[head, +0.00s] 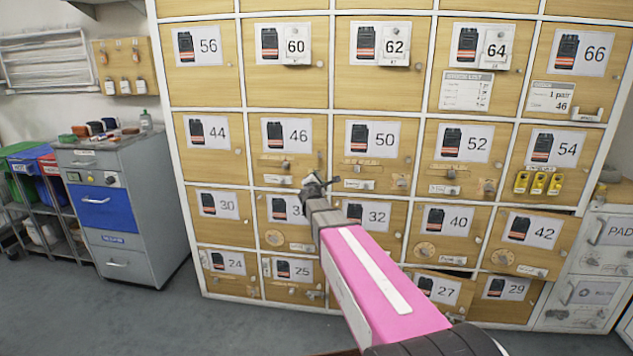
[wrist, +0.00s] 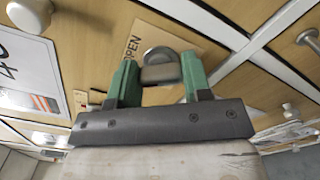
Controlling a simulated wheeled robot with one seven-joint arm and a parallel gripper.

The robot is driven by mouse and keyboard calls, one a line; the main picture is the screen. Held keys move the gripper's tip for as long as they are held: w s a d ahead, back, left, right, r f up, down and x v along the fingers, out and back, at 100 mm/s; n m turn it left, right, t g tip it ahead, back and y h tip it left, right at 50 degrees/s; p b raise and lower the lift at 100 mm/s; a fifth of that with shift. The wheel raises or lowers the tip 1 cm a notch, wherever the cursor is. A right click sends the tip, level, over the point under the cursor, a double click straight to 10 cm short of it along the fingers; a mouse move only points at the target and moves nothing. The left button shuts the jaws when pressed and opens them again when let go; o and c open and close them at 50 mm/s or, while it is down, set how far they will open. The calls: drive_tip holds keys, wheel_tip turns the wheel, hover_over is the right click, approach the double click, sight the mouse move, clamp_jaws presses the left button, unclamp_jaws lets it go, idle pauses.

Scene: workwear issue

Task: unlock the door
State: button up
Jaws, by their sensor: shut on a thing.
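My gripper (head: 317,186) reaches the lower right part of the wooden door marked 46 (head: 262,140) in the head view. In the wrist view its green fingers (wrist: 162,82) are shut on a small grey metal turn piece (wrist: 160,56) with a rounded top, which looks like the door's lock knob. A tan label reading OPEN (wrist: 133,46) lies beside it on the wood. Part of a white number card (wrist: 28,70) shows at the left; its number is cut off. The gripper hides most of the lock in the head view.
Numbered wooden lockers surround the door, several with knobs, dials or labels. Dark gaps show around the doors marked 27 (head: 437,289) and 42 (head: 535,234). A grey cabinet with a blue drawer (head: 105,208) stands left. Grey floor (head: 175,325) is clear in front.

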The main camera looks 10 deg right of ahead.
drive_tip(key=m, duration=0.3)
drive_tip(key=shift+f+m, duration=0.1)
drive_tip(key=shift+m, duration=2)
drive_tip(key=o, duration=0.9)
drive_tip(key=shift+s, duration=0.1)
drive_tip(key=v, duration=1)
drive_tip(key=shift+s+a, duration=0.1)
drive_tip(key=shift+s, duration=0.25)
